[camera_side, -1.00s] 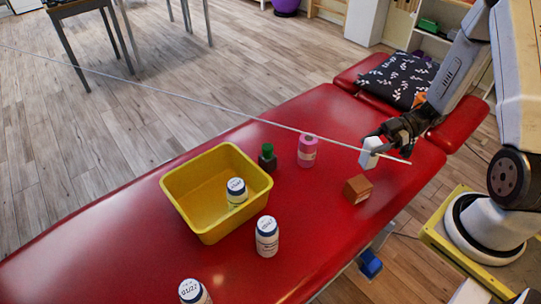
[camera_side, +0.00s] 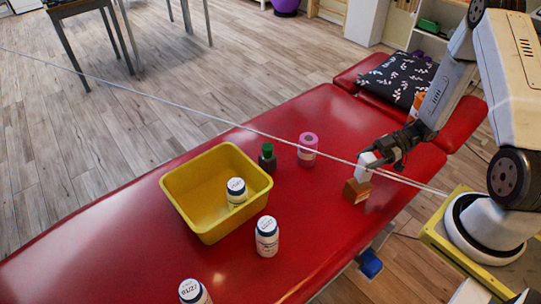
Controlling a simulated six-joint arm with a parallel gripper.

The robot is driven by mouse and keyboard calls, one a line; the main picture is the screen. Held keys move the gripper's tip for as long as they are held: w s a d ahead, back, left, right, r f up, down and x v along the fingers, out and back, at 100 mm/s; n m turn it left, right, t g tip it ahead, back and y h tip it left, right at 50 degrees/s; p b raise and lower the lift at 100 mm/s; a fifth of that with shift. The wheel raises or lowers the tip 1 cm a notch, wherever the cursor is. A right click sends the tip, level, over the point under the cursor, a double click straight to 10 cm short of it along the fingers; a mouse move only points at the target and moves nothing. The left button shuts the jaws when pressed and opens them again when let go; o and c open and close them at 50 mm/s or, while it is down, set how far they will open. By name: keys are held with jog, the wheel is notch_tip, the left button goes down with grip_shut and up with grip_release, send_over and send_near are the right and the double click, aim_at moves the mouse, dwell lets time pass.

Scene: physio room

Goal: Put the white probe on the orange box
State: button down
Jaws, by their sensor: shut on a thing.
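The white probe (camera_side: 364,166) is in my gripper (camera_side: 371,157), at the right of the red couch. My gripper is shut on it. The probe is upright, directly above the orange box (camera_side: 356,191) in the picture. Its lower end meets the box's top edge in this view; I cannot tell whether they touch. The orange box sits on the red couch near its right edge. A thin pale cable runs across the view, passing in front of the probe's area.
A yellow bin (camera_side: 218,229) holding a white bottle (camera_side: 237,192) stands on the red couch (camera_side: 120,245). A green-capped bottle (camera_side: 267,158) and a pink roll (camera_side: 308,149) stand between bin and probe. Other white bottles (camera_side: 267,236) stand nearer. A patterned pillow (camera_side: 400,76) lies behind.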

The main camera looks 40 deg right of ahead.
jog(key=shift+f, duration=0.95)
jog(key=shift+f, duration=0.15)
jog(key=shift+c, duration=0.6)
grip_release()
jog(key=v, duration=1.2)
